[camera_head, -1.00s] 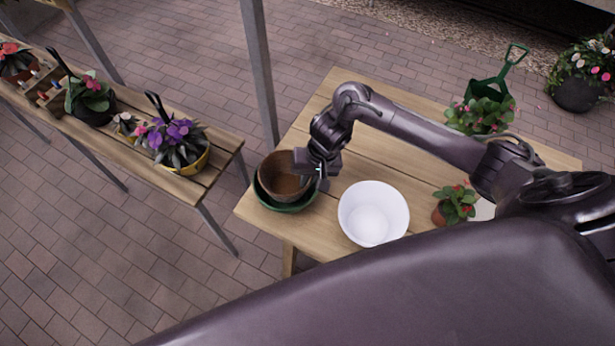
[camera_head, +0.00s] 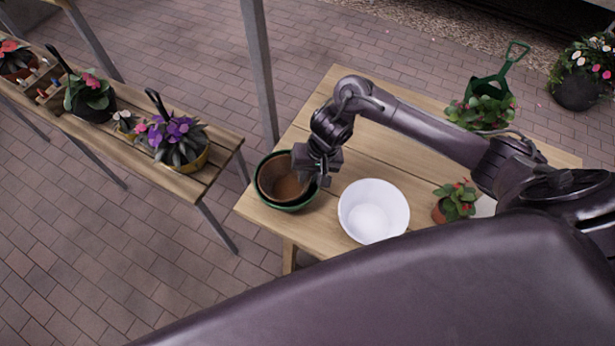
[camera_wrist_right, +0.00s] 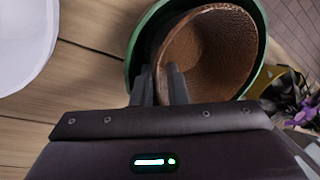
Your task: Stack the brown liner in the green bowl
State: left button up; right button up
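The brown liner (camera_head: 284,181) is a brown, pot-like vessel. It sits inside the green bowl (camera_head: 303,203) at the left end of the table, with the green rim showing around it. The right wrist view shows the liner (camera_wrist_right: 215,50) in the bowl (camera_wrist_right: 133,50), a wider green gap on one side. My right gripper (camera_head: 318,178) is at the liner's right edge. In the wrist view its two fingers (camera_wrist_right: 160,85) are close together, straddling the near liner wall, and look shut on it. The fingertips are partly hidden. My left gripper is not in view.
A white bowl (camera_head: 373,212) stands just right of the green bowl. A small potted plant (camera_head: 455,203), a leafy plant (camera_head: 480,112) and a green shovel (camera_head: 497,80) are farther right. A metal post (camera_head: 261,75) rises behind the table. A plant bench (camera_head: 190,182) stands left.

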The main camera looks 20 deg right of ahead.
jog(key=p+v, duration=0.2)
jog(key=v, duration=0.9)
jog(key=shift+s, duration=0.15)
